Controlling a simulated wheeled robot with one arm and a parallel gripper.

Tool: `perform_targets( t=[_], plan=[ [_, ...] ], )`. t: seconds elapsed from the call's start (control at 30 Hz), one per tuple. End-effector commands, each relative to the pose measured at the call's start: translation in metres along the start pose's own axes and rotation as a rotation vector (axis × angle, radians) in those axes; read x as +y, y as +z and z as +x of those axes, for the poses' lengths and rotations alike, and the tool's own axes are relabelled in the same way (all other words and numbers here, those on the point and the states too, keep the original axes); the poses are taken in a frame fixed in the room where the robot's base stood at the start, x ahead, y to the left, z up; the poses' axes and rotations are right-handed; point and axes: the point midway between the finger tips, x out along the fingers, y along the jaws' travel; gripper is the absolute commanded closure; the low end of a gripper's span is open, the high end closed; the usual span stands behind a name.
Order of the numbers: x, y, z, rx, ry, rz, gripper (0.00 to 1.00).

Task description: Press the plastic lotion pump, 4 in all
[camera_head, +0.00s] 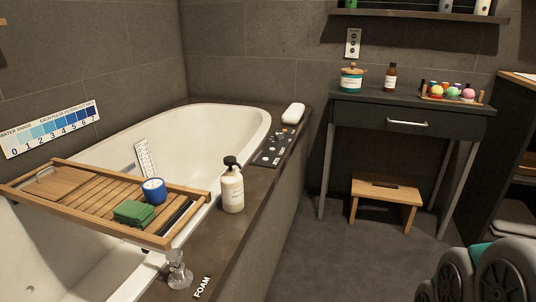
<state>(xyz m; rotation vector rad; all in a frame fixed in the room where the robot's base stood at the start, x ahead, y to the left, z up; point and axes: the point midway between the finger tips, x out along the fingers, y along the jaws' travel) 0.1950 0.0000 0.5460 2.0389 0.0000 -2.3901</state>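A cream-coloured bottle with a black pump top (232,185) stands upright on the dark ledge (226,238) along the near side of the bathtub. It has a pale label. A clear or metallic knob-like fitting (179,270) stands nearer on the same ledge, beside a white "FOAM" label (202,287). My gripper is not in view, so its opening and anything in it cannot be seen.
A wooden bath tray (95,203) with a blue cup (154,190) and green cloth (134,212) spans the white tub (215,122). A dark control panel (270,150) lies further along the ledge. A wooden stool (386,186) stands under the vanity (408,108). The middle floor is clear.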

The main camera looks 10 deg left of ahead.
Motion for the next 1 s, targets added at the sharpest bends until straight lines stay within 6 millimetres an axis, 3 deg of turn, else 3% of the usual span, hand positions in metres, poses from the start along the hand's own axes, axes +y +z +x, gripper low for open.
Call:
perform_targets(
  t=[0.07,0.8,1.0],
  plan=[
    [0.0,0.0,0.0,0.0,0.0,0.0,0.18],
    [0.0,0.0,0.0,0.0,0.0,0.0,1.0],
    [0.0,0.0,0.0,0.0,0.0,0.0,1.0]
  ],
)
